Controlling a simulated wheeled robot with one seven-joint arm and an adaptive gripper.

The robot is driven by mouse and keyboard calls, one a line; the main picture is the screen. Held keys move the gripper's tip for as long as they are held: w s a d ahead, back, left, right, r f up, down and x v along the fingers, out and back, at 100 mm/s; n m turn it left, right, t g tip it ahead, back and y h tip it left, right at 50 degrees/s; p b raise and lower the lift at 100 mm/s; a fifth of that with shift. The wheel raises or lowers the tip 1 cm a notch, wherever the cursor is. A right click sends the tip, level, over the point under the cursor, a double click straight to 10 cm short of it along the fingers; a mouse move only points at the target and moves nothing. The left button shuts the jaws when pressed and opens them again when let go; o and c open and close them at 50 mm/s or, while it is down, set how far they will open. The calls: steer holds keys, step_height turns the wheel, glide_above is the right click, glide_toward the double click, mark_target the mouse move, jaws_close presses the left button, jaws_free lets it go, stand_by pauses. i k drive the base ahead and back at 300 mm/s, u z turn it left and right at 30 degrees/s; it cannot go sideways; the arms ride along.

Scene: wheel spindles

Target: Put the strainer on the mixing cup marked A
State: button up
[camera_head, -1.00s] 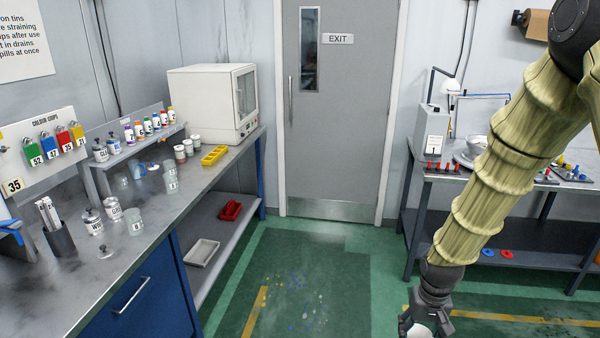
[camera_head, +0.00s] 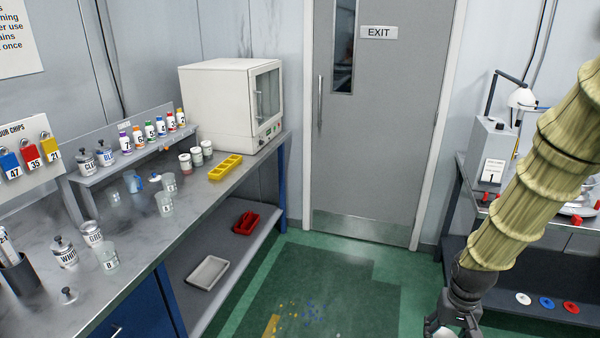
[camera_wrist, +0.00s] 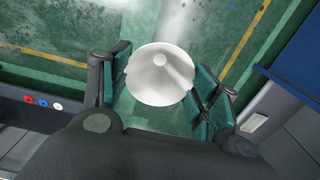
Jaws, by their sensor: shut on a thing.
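My gripper (camera_head: 455,322) hangs low at the bottom right of the head view, over the floor and away from the benches. In the wrist view its fingers (camera_wrist: 160,88) are shut on the strainer, a white cone (camera_wrist: 150,80). In the head view only a bit of the white strainer (camera_head: 443,332) shows at the bottom edge. Clear marked cups stand on the left bench: one (camera_head: 108,258) at the front, whose mark looks like B, and two (camera_head: 165,204) (camera_head: 169,182) farther back. Their marks are too small to read surely, so I cannot tell which is A.
The grey left bench (camera_head: 150,238) also holds lidded tins (camera_head: 65,252), a dark pen pot (camera_head: 20,275), a yellow tray (camera_head: 225,167) and a white oven (camera_head: 225,105). A raised shelf (camera_head: 125,158) carries bottles. The right bench (camera_head: 470,205) stands behind my arm.

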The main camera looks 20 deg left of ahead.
mark_target(165, 202)
steer(key=i, duration=3.1)
steer(key=u, duration=3.35)
